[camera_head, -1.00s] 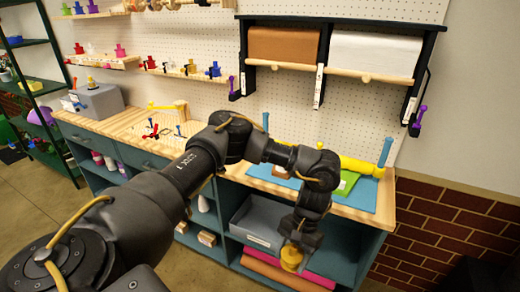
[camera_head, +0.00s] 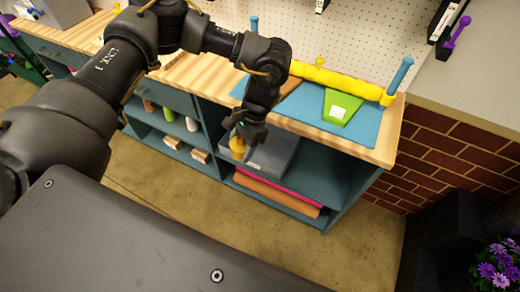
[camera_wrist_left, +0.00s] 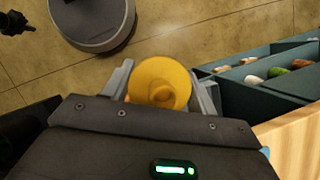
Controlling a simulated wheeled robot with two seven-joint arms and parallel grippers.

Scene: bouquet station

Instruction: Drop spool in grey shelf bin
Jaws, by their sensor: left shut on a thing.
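My left gripper (camera_head: 247,140) is shut on a yellow spool (camera_head: 238,148). It holds the spool in front of the shelf, near the front of the grey bin (camera_head: 275,155). In the left wrist view the spool (camera_wrist_left: 160,83) sits between the two fingers, with its round flange facing the camera. The grey bin stands on the upper shelf under the blue mat. The gripper and spool hide part of the bin's left front, and I cannot tell the exact gap between spool and bin. My right gripper is not in view.
The wooden counter (camera_head: 390,148) overhangs the bin, with a blue mat (camera_head: 365,125) and a green sheet (camera_head: 342,107) on it. Pink and brown rolls (camera_head: 270,195) lie on the shelf below. Small bottles (camera_head: 192,123) stand in the left compartment. The floor in front is clear.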

